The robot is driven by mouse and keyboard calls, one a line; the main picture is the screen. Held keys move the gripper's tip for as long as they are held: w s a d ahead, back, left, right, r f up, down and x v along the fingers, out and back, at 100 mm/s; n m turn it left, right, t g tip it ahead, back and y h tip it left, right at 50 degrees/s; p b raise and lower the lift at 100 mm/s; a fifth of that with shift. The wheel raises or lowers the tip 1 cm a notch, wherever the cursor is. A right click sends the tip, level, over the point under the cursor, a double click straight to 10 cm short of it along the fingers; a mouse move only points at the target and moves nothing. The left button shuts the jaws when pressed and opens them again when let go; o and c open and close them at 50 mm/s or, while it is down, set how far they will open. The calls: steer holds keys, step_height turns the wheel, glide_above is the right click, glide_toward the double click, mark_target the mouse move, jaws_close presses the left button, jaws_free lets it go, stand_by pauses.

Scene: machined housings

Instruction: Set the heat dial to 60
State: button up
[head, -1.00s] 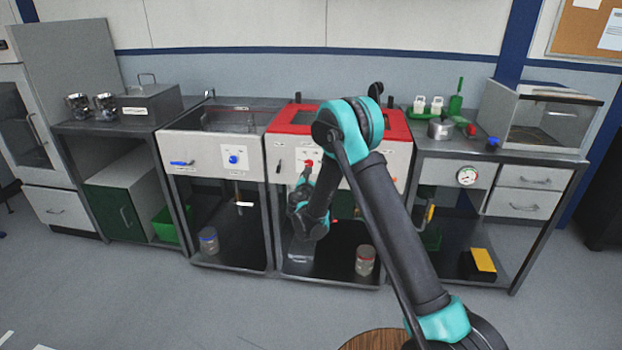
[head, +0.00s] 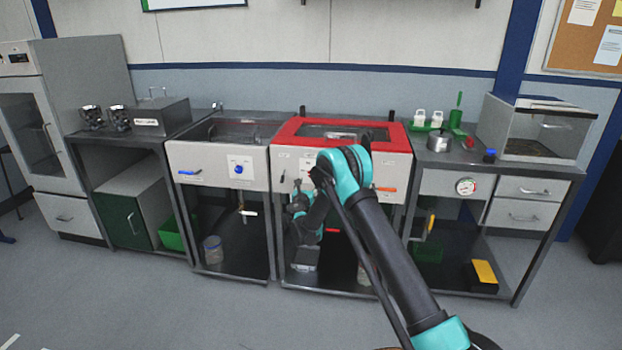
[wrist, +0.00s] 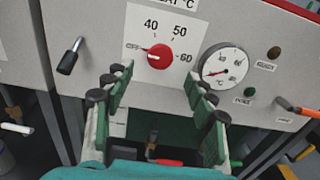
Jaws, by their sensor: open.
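The red heat dial (wrist: 160,56) is on the white front panel (wrist: 118,48) in the wrist view. OFF, 40, 50 and 60 are printed around it, with 60 at its right. Its white mark points left, towards OFF. My gripper (wrist: 160,84) is open and empty, its two fingers below and on either side of the dial, apart from it. In the head view the panel belongs to the red-topped unit (head: 290,130). There my arm hides the dial, and the fingertips are not clear.
A round gauge (wrist: 224,65) sits close right of the dial, with a brown lamp (wrist: 274,53) and a green lamp (wrist: 250,91) beyond. A black lever (wrist: 70,57) sticks out at the left, an orange handle (wrist: 298,107) at the right. A blue-knobbed unit (head: 212,160) stands left.

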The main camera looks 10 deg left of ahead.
mark_target(311, 176)
steer(key=w, duration=0.6)
steer(key=shift+w+d, duration=0.15)
steer(key=shift+w, duration=0.1)
steer(key=c, duration=1.1)
steer(key=shift+c, duration=0.2)
